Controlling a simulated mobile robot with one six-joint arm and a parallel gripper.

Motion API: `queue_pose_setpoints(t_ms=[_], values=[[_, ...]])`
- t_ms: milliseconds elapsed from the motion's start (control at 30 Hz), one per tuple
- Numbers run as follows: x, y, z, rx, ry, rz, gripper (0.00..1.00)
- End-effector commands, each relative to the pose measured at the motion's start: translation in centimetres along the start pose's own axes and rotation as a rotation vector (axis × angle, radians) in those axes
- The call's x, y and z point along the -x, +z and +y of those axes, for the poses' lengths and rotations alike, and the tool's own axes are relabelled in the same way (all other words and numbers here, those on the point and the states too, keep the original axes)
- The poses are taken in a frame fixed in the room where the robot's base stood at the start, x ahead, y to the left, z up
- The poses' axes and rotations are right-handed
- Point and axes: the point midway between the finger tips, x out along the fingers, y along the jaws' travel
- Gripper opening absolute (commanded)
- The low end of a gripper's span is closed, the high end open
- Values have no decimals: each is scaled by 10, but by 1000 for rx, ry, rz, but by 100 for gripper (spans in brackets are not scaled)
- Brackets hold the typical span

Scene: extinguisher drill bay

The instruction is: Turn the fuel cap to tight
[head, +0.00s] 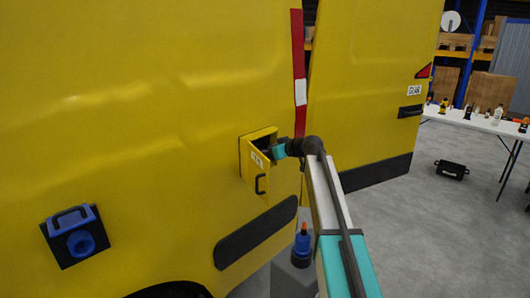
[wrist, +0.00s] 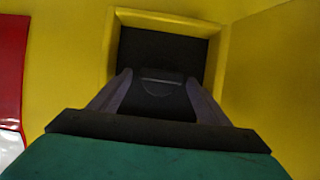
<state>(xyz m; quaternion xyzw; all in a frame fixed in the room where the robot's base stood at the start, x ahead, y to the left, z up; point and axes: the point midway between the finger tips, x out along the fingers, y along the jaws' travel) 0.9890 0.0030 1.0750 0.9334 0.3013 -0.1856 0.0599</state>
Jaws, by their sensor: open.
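The fuel cap (wrist: 158,97) is a dark piece with a lighter ridge across it, inside a yellow-framed recess (wrist: 213,17) in the van's side. My gripper (wrist: 157,76) is open and reaches into the recess, with one finger on each side of the cap. I cannot tell whether the fingers touch it. In the head view, my gripper (head: 270,152) is at the open fuel door (head: 257,172), a yellow flap with a label and a dark handle. The cap is hidden there, and its turn position is not readable.
The yellow van (head: 150,110) fills the left and middle. A blue device (head: 80,238) is on its side at left. A blue bottle with an orange top (head: 302,245) stands below my arm. A white table (head: 480,122) with several items and a black case (head: 451,169) are at right.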

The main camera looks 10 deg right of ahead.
Motion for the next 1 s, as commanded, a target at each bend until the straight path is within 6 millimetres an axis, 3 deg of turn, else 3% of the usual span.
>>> queue_pose_setpoints(t_ms=[67, 300, 667, 1000], values=[[0, 0, 0, 0, 0, 0, 70], [0, 0, 0, 0, -1, 0, 30], [0, 0, 1, -28, -11, 0, 29], [-2, 1, 5, -189, -78, 2, 29]])
